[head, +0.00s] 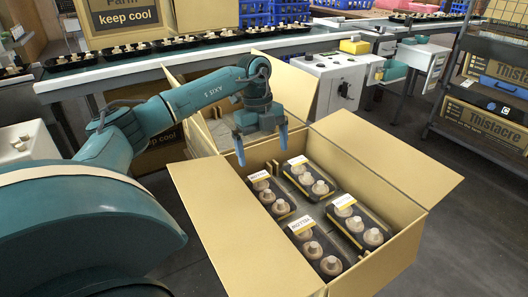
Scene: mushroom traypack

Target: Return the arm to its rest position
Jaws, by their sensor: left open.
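My left arm comes in from the left, and its gripper (260,143) hangs open and empty, fingers pointing down, over the back left part of an open cardboard box (392,164). Inside the box lie several black trays of mushrooms with white and yellow labels: one at back left (271,198), one at back right (311,179), one at front left (318,249) and one at front right (360,226). The fingers appear apart from the trays. My right gripper is not in view.
Open flaps (430,170) spread around the box. Behind it, a conveyor (150,66) carries more mushroom trays. A white control box (333,82) stands behind the cardboard box, and a shelf rack (470,115) stands at the right. Grey floor shows on the right.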

